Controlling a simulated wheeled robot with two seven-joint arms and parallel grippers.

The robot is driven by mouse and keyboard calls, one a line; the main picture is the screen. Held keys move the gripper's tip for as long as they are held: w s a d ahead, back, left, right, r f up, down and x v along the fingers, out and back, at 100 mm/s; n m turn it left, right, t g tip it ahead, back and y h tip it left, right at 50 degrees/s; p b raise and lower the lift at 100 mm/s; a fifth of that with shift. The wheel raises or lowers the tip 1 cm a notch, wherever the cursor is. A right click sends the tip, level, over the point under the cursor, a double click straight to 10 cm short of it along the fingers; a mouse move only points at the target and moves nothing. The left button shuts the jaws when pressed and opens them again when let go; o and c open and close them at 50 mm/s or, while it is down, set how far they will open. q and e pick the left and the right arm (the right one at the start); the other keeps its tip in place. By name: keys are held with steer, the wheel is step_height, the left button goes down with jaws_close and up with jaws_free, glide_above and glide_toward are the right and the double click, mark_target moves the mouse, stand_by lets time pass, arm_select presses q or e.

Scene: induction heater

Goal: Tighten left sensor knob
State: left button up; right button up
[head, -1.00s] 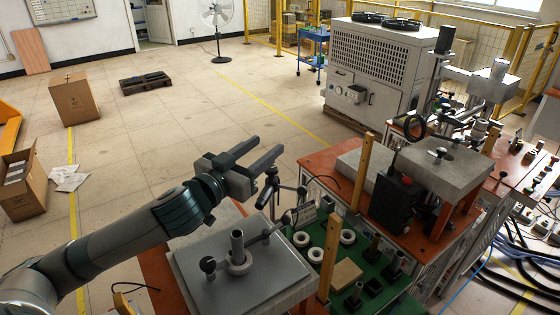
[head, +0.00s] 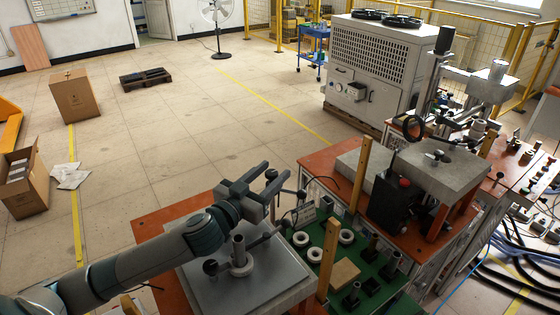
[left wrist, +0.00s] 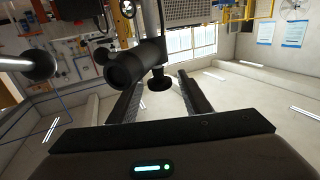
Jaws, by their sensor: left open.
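My left gripper (head: 274,174) is open above the far edge of the grey plate (head: 265,284). In the left wrist view its two fingers (left wrist: 160,90) reach forward with a gap between them. A small black knob (left wrist: 159,81) shows in line with that gap, beside a dark cylindrical sensor body (left wrist: 125,67). I cannot tell whether the knob is fully between the fingers; no contact shows. A small sensor stand (head: 301,208) is just right of the gripper in the head view, partly hidden. My right gripper is not in view.
The green mat (head: 320,262) holds white rings and dark parts. Wooden uprights (head: 328,260) stand right of the plate. Open floor lies beyond.

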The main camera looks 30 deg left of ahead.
arm_select(q)
steer(key=shift+w+d+p, duration=0.15)
steer(key=shift+w+p, duration=0.3)
steer(key=shift+w, duration=0.65)
steer(key=shift+w+d+p, duration=0.15)
steer(key=shift+w+p, duration=0.3)
steer(key=shift+w, duration=0.6)
steer(key=c, duration=1)
